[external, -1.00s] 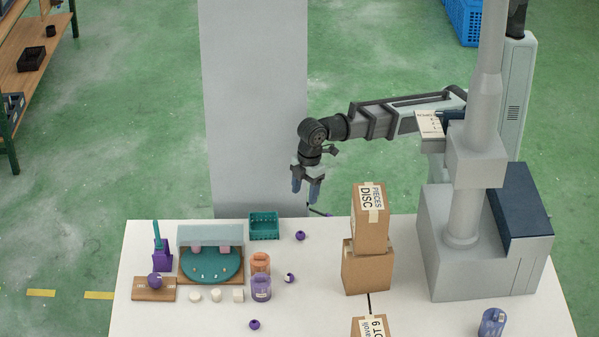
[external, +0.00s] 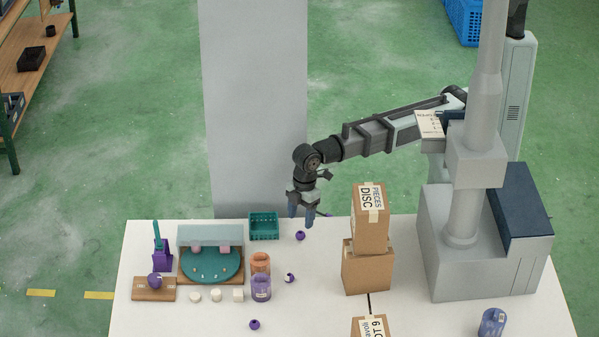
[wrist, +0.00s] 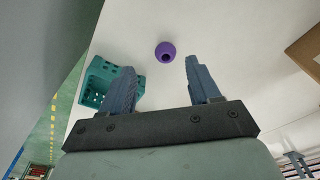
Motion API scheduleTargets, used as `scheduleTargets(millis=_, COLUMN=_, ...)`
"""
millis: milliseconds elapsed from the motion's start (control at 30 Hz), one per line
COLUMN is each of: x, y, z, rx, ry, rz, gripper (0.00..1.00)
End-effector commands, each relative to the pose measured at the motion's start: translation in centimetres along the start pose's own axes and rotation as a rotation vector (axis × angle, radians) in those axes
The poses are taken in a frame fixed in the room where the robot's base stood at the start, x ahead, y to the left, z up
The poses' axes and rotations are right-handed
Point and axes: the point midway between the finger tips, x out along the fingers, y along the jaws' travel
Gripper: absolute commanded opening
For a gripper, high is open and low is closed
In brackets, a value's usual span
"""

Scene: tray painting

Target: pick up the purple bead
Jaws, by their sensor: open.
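A purple bead (external: 300,236) lies on the white table near its far edge, right of the green basket. In the wrist view the purple bead (wrist: 166,52) shows its dark hole and lies ahead of the fingertips, roughly between their lines. My gripper (external: 301,222) is open, pointing down, with its fingertips a little above the bead in the external view. In the wrist view my gripper (wrist: 160,66) has its two blue-grey fingers apart with nothing between them. More purple beads lie nearer the front, one (external: 289,278) beside the purple jar and one (external: 254,324) near the front edge.
A green basket (external: 264,226) stands just left of the bead; it also shows in the wrist view (wrist: 98,82). Stacked cardboard boxes (external: 368,270) stand to the right. A teal tray (external: 211,266), orange jar (external: 260,262) and purple jar (external: 261,289) stand to the left.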

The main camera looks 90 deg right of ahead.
Motion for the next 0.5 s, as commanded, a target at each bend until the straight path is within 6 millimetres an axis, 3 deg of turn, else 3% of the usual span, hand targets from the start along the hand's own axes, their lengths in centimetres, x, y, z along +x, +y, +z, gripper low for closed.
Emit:
scheduleTargets(millis=167, x=0.7, y=-0.2, z=-0.1, rx=0.0, ry=-0.001, rz=0.0, gripper=0.62)
scheduleTargets(millis=500, x=4.4, y=-0.8, z=-0.3, rx=0.0, ry=-0.002, rz=0.0, gripper=0.62)
